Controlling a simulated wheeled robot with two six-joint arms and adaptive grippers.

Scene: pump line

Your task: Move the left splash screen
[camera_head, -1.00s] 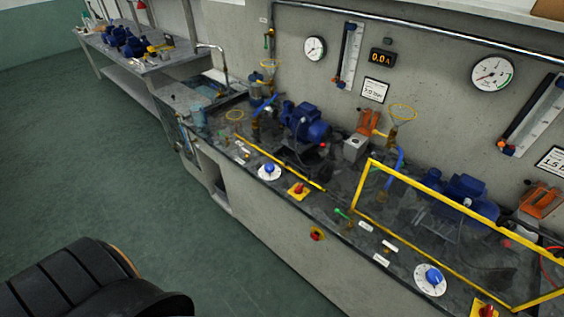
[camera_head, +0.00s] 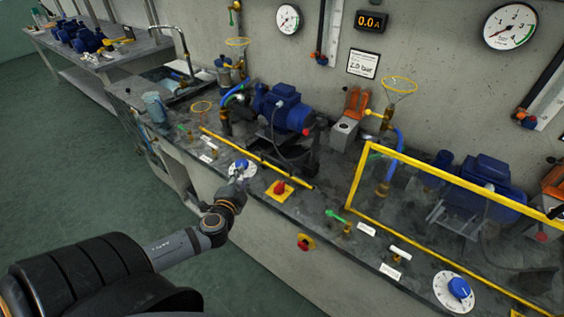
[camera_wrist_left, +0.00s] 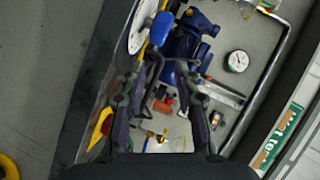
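A yellow bar (camera_head: 256,158) runs low along the bench in front of the left pump (camera_head: 283,108). It is the only part of the left splash screen I can make out; I cannot tell how its panel lies. My left gripper (camera_head: 238,178) is over the bench's front edge, close to the left blue-knobbed dial (camera_head: 242,167) and in front of the yellow bar. In the left wrist view the fingers (camera_wrist_left: 167,68) are apart with nothing clearly held. Whether they touch the knob is unclear. My right gripper is not in view.
The right splash screen (camera_head: 362,172), clear with a yellow frame, stands raised before the right pump (camera_head: 485,185). A red knob on a yellow plate (camera_head: 280,189), a red button (camera_head: 305,242) and a green-handled valve (camera_head: 335,215) are nearby. Open floor (camera_head: 60,175) lies at left.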

